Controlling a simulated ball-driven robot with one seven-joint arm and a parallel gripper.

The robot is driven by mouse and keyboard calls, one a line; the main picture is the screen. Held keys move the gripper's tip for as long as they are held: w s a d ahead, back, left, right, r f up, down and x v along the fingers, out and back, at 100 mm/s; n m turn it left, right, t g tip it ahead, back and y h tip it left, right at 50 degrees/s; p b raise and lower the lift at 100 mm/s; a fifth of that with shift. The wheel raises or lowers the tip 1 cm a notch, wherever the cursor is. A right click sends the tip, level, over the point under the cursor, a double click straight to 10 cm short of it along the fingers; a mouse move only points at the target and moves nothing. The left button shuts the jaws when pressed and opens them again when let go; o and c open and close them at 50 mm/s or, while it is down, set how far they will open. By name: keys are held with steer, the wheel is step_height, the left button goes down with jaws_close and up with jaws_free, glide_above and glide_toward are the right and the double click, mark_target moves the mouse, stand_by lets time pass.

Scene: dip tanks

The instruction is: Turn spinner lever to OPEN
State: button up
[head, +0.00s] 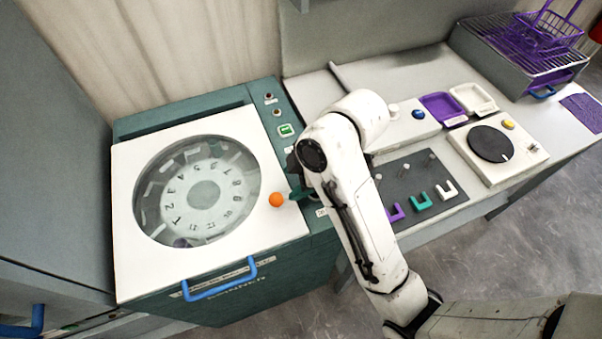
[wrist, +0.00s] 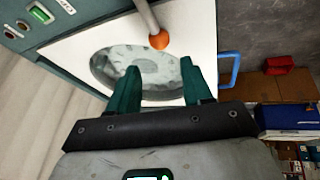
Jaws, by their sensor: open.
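The spinner (head: 125,270) is a teal cabinet with a white lid and a round window over a numbered dial. The spinner lever ends in an orange ball knob (head: 275,199); in the wrist view the knob (wrist: 159,41) sits on a grey rod (wrist: 147,15). My gripper (wrist: 160,66) is open, its two green fingers apart and empty. In the wrist view the knob appears just beyond and between the fingertips, with no contact visible. In the head view my gripper (head: 299,194) is right beside the knob, and my arm hides most of it. The OPEN marking is not readable.
A blue handle (head: 220,280) projects from the lid's front. A lit green switch (head: 286,130) is on the spinner's panel. To the right, a bench holds a dark mat (head: 407,172) with coloured clips, a purple tray (head: 443,107) and a round black plate (head: 490,144).

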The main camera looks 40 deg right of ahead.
mark_target(279, 197)
steer(key=x, duration=1)
steer(key=shift+w+f, duration=0.15)
steer(key=shift+f, duration=0.15)
steer(key=shift+c, duration=0.5)
jaws_close()
